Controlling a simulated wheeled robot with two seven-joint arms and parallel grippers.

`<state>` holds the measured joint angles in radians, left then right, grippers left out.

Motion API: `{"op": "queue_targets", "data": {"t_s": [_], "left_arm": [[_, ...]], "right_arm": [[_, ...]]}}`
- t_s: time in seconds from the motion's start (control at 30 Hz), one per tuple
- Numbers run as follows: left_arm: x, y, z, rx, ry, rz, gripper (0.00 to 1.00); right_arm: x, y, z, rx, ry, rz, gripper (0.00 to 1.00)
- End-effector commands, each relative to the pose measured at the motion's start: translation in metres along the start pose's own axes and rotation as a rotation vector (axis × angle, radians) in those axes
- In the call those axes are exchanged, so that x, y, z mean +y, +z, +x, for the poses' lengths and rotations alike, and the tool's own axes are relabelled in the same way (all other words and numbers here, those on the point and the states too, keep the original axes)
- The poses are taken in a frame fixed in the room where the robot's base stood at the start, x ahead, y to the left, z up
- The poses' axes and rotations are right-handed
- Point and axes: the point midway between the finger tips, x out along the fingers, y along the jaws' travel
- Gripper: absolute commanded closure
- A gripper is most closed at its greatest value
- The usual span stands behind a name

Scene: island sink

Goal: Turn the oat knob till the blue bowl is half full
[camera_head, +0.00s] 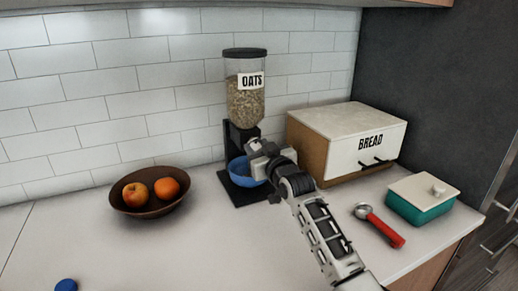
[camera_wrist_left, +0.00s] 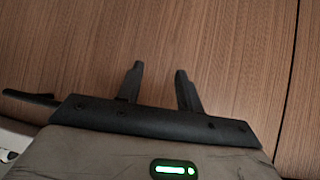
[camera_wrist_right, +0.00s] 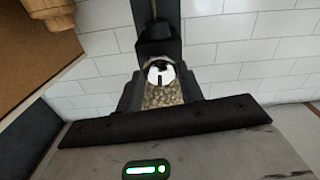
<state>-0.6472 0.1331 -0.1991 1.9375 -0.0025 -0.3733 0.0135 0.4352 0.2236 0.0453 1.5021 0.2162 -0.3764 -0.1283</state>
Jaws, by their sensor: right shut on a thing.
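The oat dispenser (camera_head: 246,100) stands at the back wall, with oats in its clear hopper. The blue bowl (camera_head: 241,172) sits under it on the black base; my right gripper partly covers the bowl, and I cannot tell how full it is. My left gripper (camera_wrist_left: 160,72) is open and empty, facing wood panelling.
A bread box (camera_head: 345,140) stands right of the dispenser. A teal box with a white lid (camera_head: 422,196) and a red-handled scoop (camera_head: 380,225) lie front right. A brown bowl of fruit (camera_head: 150,205) is at left. A blue object (camera_head: 66,285) is at the front left. The counter's middle is clear.

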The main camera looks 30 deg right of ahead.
Motion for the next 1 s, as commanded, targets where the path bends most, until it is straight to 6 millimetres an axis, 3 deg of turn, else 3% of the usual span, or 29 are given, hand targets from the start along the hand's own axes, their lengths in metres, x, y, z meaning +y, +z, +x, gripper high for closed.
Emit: {"op": "queue_targets", "data": {"t_s": [0.7,1.0], "left_arm": [[0.0003,0.0001,-0.0006,0.000,0.000,-0.001,0.64],[-0.0002,-0.0001,-0.0006,0.001,-0.001,-0.001,0.64]], "right_arm": [[-0.0010,0.0013,0.0001,-0.004,0.000,0.641,0.86],[-0.0006,0.0017,0.0000,-0.004,0.001,0.834,0.86]]}}
